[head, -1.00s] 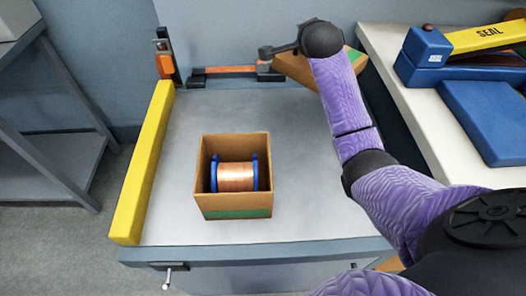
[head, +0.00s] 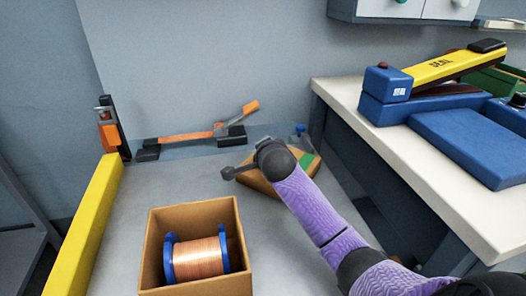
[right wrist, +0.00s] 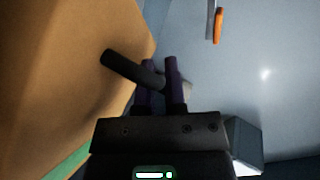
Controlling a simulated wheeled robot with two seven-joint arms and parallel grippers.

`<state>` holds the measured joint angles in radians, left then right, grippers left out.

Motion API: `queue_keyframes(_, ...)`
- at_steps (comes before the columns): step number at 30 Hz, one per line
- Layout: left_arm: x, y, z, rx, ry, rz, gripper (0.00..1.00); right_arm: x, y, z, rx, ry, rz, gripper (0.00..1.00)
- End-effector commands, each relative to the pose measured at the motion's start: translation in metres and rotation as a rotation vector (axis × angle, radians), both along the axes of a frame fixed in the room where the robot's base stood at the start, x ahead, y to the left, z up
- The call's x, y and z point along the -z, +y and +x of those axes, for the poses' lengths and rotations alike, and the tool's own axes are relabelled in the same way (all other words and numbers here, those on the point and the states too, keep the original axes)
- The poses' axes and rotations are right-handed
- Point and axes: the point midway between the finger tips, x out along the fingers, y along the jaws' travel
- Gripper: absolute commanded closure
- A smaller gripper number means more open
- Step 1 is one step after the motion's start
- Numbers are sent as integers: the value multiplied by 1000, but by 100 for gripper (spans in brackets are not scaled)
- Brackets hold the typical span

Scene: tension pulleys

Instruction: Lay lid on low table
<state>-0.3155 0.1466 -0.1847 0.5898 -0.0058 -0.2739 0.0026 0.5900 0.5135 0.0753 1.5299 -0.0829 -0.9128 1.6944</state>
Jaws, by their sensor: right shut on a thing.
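The tan cardboard lid (head: 256,183) has a green stripe and is at the back right of the low grey table (head: 110,250), partly hidden by my right arm. It also fills the left of the right wrist view (right wrist: 60,70), tilted. My right gripper (right wrist: 160,68) is shut on the lid's dark rod-like handle (right wrist: 125,66). I cannot tell whether the lid touches the table. An open cardboard box (head: 195,213) holds a copper spool (head: 197,258) with blue flanges. My left gripper is not in view.
A yellow bar (head: 85,225) runs along the table's left edge. An orange-and-black tool (head: 185,137) lies at the back. A higher white bench (head: 425,170) with a blue-and-yellow sealer (head: 430,75) stands at right. Table surface right of the box looks clear.

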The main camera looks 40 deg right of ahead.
Motion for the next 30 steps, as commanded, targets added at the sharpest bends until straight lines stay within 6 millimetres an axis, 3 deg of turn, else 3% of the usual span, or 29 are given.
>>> queue_keyframes(2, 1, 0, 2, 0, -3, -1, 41, 2, 0, 0, 0, 0, 0, 100)
queue_keyframes(3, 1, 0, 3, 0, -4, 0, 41, 2, 0, 0, 0, 0, 0, 85)
queue_keyframes(8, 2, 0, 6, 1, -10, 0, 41, 2, 0, 0, 0, -1, -1, 51)
queue_keyframes(16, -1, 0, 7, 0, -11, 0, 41, -3, 1, -1, 0, 1, 1, 51)
queue_keyframes(24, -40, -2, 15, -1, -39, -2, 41, -31, 30, -45, -1, -4, 3, 51)
queue_keyframes(30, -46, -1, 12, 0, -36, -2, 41, -32, 37, -59, 1, -1, 0, 51)
